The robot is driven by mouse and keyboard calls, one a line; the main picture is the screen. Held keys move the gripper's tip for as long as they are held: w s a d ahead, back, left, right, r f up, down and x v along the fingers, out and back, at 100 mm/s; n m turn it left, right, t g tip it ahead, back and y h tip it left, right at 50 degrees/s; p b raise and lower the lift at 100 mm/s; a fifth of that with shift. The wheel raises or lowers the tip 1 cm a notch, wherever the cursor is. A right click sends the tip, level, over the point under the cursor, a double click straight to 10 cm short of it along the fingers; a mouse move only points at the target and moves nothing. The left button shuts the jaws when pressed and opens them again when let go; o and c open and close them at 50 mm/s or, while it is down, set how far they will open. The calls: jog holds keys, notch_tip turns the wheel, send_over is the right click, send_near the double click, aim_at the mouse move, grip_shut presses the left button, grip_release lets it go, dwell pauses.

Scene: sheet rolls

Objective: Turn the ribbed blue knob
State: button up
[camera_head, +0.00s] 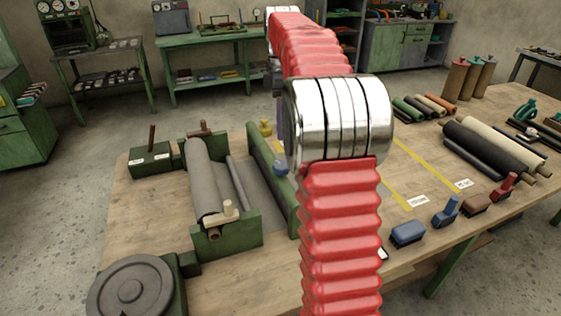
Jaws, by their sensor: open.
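A small blue knob (281,168) shows at the right end of the green roller machine (268,165) on the workbench, just left of my arm. My arm's silver joint and red sleeve cover what lies right of it, and its ribs are too small to make out. A yellow knob (265,128) stands behind it on the machine. My arm rises through the middle of the view and bends away at the top. I cannot make out my gripper or its fingertips. A narrow greyish part shows beside the silver joint, above the blue knob, but I cannot tell what it is.
The wooden workbench (140,220) carries a dark sheet roll (204,180) in green stands and a dark round disc (130,290) at front left. Right of my arm lie a blue block (408,234), a blue-handled tool (446,210) and several rolls. Bare wood shows between them.

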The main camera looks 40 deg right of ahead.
aim_at(281, 163)
notch_tip(281, 163, down, 14)
jog(key=shift+r, duration=0.1)
dwell(0.7)
jog(key=shift+c, duration=0.5)
jog(key=c, duration=0.9)
jog(key=shift+a, duration=0.15)
jog(key=shift+c, duration=0.3)
